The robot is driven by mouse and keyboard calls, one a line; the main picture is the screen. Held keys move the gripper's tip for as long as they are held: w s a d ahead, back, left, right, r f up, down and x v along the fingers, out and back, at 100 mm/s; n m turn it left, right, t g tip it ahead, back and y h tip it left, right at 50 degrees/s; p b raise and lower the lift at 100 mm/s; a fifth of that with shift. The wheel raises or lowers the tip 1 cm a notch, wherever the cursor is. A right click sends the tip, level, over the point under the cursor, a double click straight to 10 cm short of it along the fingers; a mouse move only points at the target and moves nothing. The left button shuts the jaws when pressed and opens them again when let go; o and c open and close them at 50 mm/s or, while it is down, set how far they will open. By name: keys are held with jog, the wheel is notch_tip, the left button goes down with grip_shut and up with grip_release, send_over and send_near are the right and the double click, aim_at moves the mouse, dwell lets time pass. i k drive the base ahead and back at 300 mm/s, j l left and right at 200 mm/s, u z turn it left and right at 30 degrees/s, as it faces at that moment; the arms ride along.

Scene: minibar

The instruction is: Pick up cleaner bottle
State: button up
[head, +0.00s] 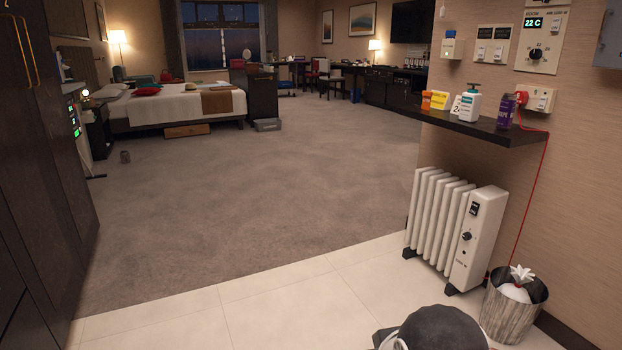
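Several small bottles stand upright on the dark wall shelf (480,128) at the right in the head view. One is a white bottle with a teal pump top (467,105). A purple bottle (506,110) stands to its right, near the shelf's right end. A small orange container (426,100) stands at the left end. Which of these is the cleaner bottle I cannot tell, as the labels are too small to read. My gripper is not in view.
A white oil radiator (470,240) stands below the shelf. A metal bin (514,310) stands right of it, and a red cord (530,200) hangs from the wall socket. Yellow and white cards (439,100) stand among the bottles. The carpet (250,200) ahead is mostly clear.

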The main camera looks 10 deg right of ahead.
aim_at(469, 108)
jog(key=i+l+z, duration=0.2)
jog(key=i+z, duration=0.25)
jog(key=i+l+z, duration=0.1)
jog(key=i+z, duration=0.6)
jog(key=z, duration=0.2)
jog(key=i+j+z, duration=0.25)
jog(key=i+z, duration=0.15)
